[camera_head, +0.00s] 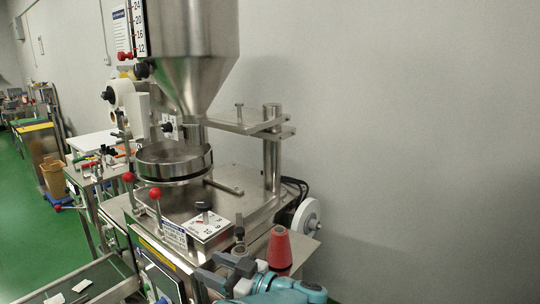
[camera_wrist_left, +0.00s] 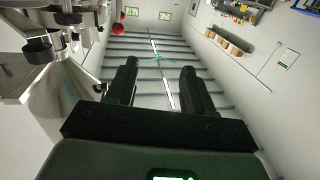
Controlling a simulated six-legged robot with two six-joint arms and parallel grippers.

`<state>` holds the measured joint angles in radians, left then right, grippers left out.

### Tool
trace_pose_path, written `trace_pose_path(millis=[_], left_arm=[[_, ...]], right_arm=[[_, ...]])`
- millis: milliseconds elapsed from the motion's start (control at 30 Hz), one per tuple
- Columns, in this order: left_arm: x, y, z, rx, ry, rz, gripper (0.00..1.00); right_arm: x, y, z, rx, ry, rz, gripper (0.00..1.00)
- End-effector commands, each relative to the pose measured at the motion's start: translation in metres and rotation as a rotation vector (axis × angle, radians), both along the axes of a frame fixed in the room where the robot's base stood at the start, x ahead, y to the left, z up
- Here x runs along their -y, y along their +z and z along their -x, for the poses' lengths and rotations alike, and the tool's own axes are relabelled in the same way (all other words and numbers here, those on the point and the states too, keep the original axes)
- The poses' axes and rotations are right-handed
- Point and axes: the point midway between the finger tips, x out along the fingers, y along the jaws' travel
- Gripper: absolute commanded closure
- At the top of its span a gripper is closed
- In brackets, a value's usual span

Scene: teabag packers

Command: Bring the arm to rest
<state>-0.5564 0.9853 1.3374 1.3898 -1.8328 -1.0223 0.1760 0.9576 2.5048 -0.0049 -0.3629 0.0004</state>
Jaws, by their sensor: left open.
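My left gripper (camera_wrist_left: 157,72) shows in the wrist view with its two black fingers apart and nothing between them. In the head view, teal and grey parts of my arm show at the bottom edge, in front of the packing machine (camera_head: 205,175). The wrist view looks toward the ceiling (camera_wrist_left: 150,55), with the steel hopper (camera_wrist_left: 60,95) at its left. The hopper (camera_head: 195,45) stands at the top of the head view. My right gripper is not seen.
A red cone (camera_head: 279,250) stands on the machine beside my arm. A white handwheel (camera_head: 306,216) is at the machine's right side. A conveyor (camera_head: 85,282) with small pale pieces lies at the lower left. The grey wall (camera_head: 420,130) fills the right, with clear space before it.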

Motion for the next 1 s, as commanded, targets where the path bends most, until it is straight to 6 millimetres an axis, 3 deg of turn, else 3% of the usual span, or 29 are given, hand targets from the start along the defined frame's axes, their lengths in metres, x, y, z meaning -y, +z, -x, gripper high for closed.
trace_pose_path(millis=[267,433,567,667,700,800,900,1000], left_arm=[[-0.077,-0.036,-0.007,-0.085,0.13,-0.026,0.48],[-0.132,-0.075,-0.008,-0.192,0.122,-0.104,0.48],[-0.173,-0.132,-0.011,-0.301,-0.019,-0.131,0.48],[-0.192,-0.203,-0.004,-0.411,-0.241,-0.063,0.48],[-0.19,-0.235,0.005,-0.46,-0.346,-0.002,0.48],[-0.167,-0.306,0.042,-0.58,-0.586,0.201,0.48],[-0.127,-0.358,0.096,-0.705,-0.778,0.437,0.48],[-0.081,-0.387,0.158,-0.834,-0.926,0.673,0.48]], right_arm=[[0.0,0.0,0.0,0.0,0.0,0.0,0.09],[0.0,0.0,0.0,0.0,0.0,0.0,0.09],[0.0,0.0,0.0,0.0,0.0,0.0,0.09],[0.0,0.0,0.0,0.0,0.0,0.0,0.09],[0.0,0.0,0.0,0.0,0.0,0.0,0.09],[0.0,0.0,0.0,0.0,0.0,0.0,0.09],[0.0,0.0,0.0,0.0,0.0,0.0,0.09],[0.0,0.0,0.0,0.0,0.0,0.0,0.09]])
